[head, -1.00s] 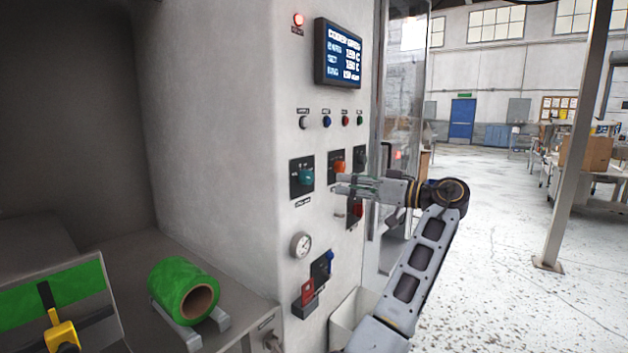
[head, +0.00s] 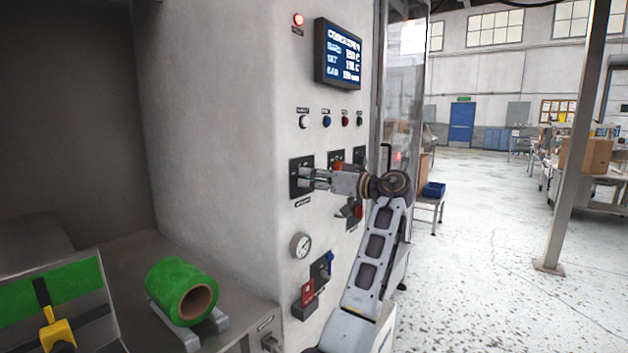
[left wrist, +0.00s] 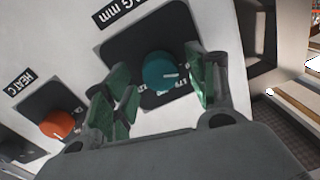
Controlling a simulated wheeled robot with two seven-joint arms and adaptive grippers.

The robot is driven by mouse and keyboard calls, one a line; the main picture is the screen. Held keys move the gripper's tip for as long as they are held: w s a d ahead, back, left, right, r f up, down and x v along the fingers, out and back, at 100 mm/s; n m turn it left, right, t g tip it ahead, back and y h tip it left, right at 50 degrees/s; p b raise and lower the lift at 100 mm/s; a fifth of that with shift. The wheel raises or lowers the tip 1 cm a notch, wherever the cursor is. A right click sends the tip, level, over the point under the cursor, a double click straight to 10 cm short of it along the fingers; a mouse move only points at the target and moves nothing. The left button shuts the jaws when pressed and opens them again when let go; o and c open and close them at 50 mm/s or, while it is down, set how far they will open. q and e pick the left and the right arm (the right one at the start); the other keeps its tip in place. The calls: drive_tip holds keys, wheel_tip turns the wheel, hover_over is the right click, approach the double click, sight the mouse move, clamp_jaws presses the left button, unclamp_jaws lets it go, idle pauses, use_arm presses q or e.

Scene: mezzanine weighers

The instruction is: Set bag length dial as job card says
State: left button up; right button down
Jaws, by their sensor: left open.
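The teal bag length dial (left wrist: 160,72) sits on a black plate under a label ending in "G mm", with a pale pointer mark on its face. My left gripper (left wrist: 162,92) is open, its green-padded fingers on either side of this dial, with gaps still showing. In the head view my left gripper (head: 308,178) is in front of the dial's black plate (head: 296,190) and hides most of the dial. The display (head: 339,54) above is lit with several lines, too blurred to read surely. I cannot make out a job card. My right gripper is not in view.
An orange heat dial (left wrist: 57,124) is beside the teal one. Small buttons (head: 327,122) are above, and a gauge (head: 301,245) and a red switch (head: 308,291) below. A green film roll (head: 183,290) lies at lower left. The floor at right is open.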

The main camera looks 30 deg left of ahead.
use_arm(q)
drive_tip(key=shift+a, duration=0.1)
drive_tip(key=shift+c, duration=0.2)
drive_tip(key=c, duration=1)
